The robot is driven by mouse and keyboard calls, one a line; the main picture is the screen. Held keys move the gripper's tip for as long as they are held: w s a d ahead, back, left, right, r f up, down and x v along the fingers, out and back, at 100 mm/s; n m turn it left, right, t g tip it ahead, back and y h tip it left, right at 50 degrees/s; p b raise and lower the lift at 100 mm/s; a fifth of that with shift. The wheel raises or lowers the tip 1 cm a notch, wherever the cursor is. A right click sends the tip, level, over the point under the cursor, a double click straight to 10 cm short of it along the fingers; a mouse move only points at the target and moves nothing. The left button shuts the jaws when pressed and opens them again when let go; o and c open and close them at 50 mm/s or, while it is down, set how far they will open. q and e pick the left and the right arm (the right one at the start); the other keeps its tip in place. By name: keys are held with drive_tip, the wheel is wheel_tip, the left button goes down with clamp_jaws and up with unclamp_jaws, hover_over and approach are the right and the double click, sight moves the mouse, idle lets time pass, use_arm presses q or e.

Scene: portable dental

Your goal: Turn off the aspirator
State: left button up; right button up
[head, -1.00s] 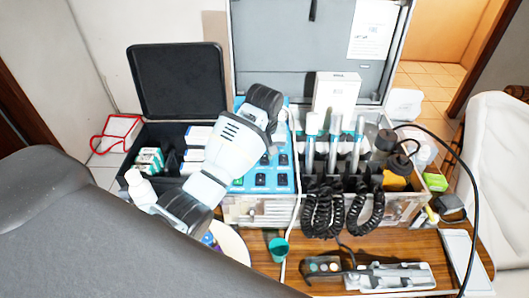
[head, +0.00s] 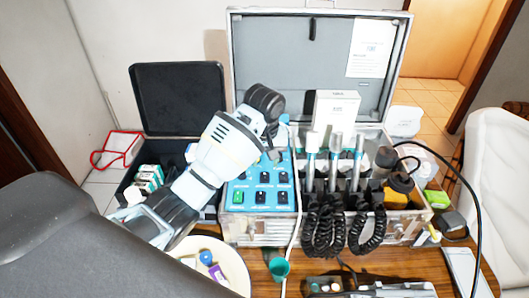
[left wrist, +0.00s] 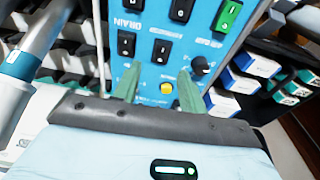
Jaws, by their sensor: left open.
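The blue control panel (head: 258,212) sits in the open metal case, with rows of black rocker switches and one green switch (head: 238,197) at its front left. I cannot read which switch is the aspirator's. My right gripper is not in view.
Handpieces (head: 336,155) with coiled black cords stand right of the panel. A white box (head: 336,112) stands behind them. A black box with an open lid (head: 178,98) is at left. A white round tray (head: 238,268) and a green cup (head: 279,268) are in front.

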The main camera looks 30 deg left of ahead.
sight(264, 179)
use_arm(q)
drive_tip(key=shift+s+a+r, duration=0.15)
drive_tip(key=shift+r, duration=0.1)
drive_tip(key=shift+s+d+r, duration=0.1)
drive_tip(key=shift+r, duration=0.55)
drive_tip(key=shift+s+d+r, duration=0.1)
drive_tip(key=shift+r, duration=0.5)
drive_tip(key=shift+f, duration=0.1)
